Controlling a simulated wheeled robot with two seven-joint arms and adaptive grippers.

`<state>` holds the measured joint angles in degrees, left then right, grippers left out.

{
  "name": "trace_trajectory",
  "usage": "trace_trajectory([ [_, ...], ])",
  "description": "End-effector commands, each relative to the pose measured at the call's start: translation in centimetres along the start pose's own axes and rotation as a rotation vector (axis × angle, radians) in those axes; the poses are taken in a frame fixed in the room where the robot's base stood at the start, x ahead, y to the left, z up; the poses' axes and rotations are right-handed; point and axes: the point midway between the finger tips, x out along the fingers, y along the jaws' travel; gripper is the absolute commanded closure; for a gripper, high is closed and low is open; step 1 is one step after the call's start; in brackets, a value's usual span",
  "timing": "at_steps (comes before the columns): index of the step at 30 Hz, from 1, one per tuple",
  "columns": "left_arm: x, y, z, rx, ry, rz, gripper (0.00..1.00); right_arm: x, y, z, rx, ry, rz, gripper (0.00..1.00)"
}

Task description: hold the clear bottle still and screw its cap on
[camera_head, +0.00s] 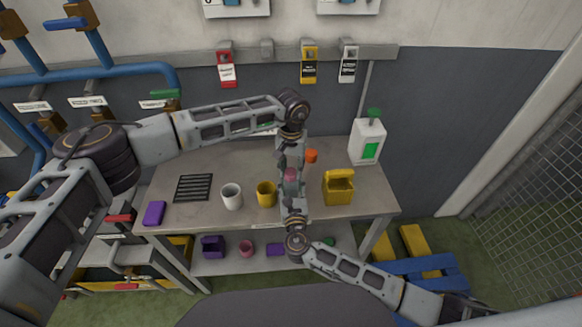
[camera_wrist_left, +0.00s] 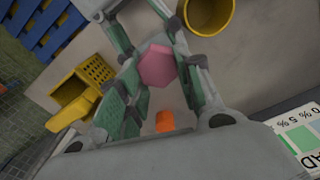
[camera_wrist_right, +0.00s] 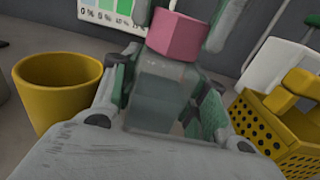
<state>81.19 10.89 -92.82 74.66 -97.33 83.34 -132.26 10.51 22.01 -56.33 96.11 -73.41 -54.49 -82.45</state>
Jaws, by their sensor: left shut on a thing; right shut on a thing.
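The clear bottle (camera_wrist_right: 158,95) stands upright between the fingers of my right gripper (camera_head: 291,193), which is shut on its body. The pink cap (camera_wrist_right: 175,36) sits at the top of the bottle's neck; I cannot tell how far it is threaded. The cap also shows in the left wrist view (camera_wrist_left: 157,65), between the green-padded fingers of my left gripper (camera_head: 290,163). That gripper is shut on the cap from above. In the head view the cap (camera_head: 291,174) is partly hidden by the grippers, and the bottle is mostly hidden.
The grey table (camera_head: 230,160) holds a yellow cup (camera_head: 266,194), a white mug (camera_head: 231,197), a black rack (camera_head: 193,188) and a purple block (camera_head: 153,213). A yellow basket (camera_head: 338,188), an orange-topped item (camera_head: 311,156) and a white dispenser (camera_head: 367,142) stand right of the grippers.

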Motion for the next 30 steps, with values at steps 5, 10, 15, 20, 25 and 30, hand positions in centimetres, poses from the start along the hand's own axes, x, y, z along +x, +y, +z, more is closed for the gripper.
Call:
trace_trajectory([
  [5,-0.04,0.08,-0.03,0.1,0.001,0.0,0.94,0.01,-0.03,-0.01,0.0,0.0,-0.001,0.99],
  [10,-0.05,0.17,-0.04,0.193,0.001,0.0,0.94,0.01,-0.04,-0.02,0.0,0.0,-0.001,0.99],
  [15,-0.05,0.21,-0.03,0.239,0.001,0.001,0.94,0.01,-0.03,-0.02,0.0,0.0,-0.001,0.99],
  [20,-0.05,0.21,-0.03,0.241,0.001,0.001,0.94,0.0,-0.03,-0.03,0.0,0.0,0.0,0.99],
  [25,-0.04,0.21,-0.03,0.24,0.001,0.001,0.51,-0.01,-0.02,-0.03,0.0,0.0,0.0,0.99],
  [30,-0.02,0.21,-0.02,0.239,0.0,0.001,0.4,-0.01,-0.02,-0.03,0.0,0.001,0.0,0.99],
])
